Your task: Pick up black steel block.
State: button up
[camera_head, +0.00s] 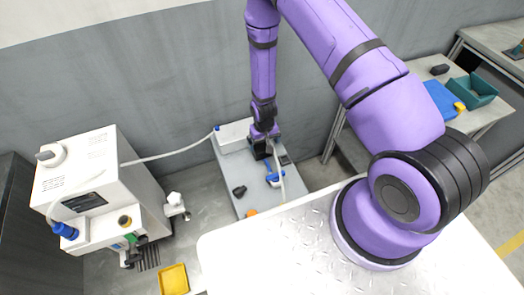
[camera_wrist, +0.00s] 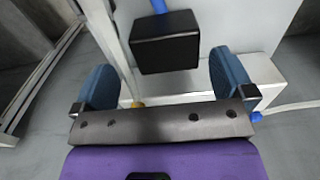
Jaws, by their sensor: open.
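A black block (camera_wrist: 165,50) with a flat, dark front face shows in the wrist view, ahead of my gripper (camera_wrist: 163,68). It appears between the two blue finger pads, with a visible gap on each side. My gripper is open and nothing is held between the pads. In the head view my gripper (camera_head: 263,148) points down over the far part of a narrow grey table (camera_head: 226,168). Which dark item there is the block I cannot tell for certain, as the arm's end partly covers that spot.
On the grey table lie a blue item (camera_head: 274,178), a dark item (camera_head: 239,191) and an orange piece (camera_head: 251,212). A white box (camera_head: 235,134) with a hose stands at its far end. A white machine (camera_head: 95,185) stands left, above a yellow tray (camera_head: 174,279).

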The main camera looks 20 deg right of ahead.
aim_at(262, 147)
jog(key=shift+a+f, duration=0.2)
jog(key=shift+f, duration=1.25)
jog(key=shift+a+f, duration=0.15)
jog(key=shift+f, duration=1.25)
jog(key=c, duration=1.3)
jog(key=shift+w, duration=0.1)
jog(key=shift+c, duration=1.2)
jog(key=shift+r, duration=0.15)
